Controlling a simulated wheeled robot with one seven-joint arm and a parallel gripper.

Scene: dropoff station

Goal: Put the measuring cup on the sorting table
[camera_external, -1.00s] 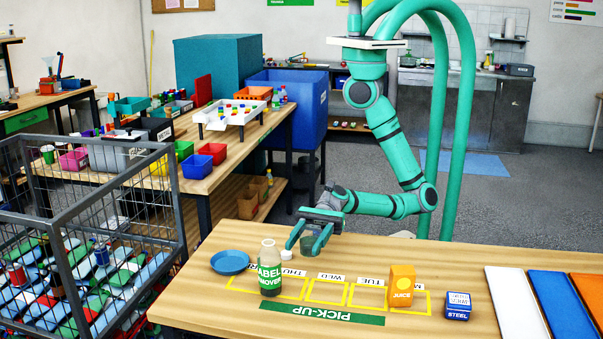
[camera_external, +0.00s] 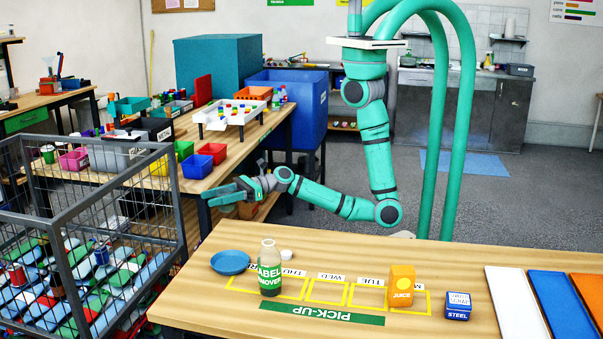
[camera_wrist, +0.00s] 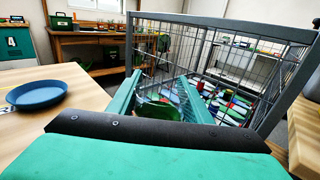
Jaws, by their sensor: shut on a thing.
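My gripper (camera_external: 222,194) is stretched out to the left, past the far left corner of the pick-up table and in front of the bin-laden table. In the wrist view its two teal fingers (camera_wrist: 157,88) are apart, with a small green, rounded thing between them. It seems to be the measuring cup (camera_wrist: 160,107), held by the fingers; its lower part is hidden by the gripper body. I cannot make the cup out in the external view. The wooden table with bins, likely the sorting table (camera_external: 242,141), stands behind the gripper.
A wire cage cart (camera_external: 70,195) full of items stands close left of the gripper.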

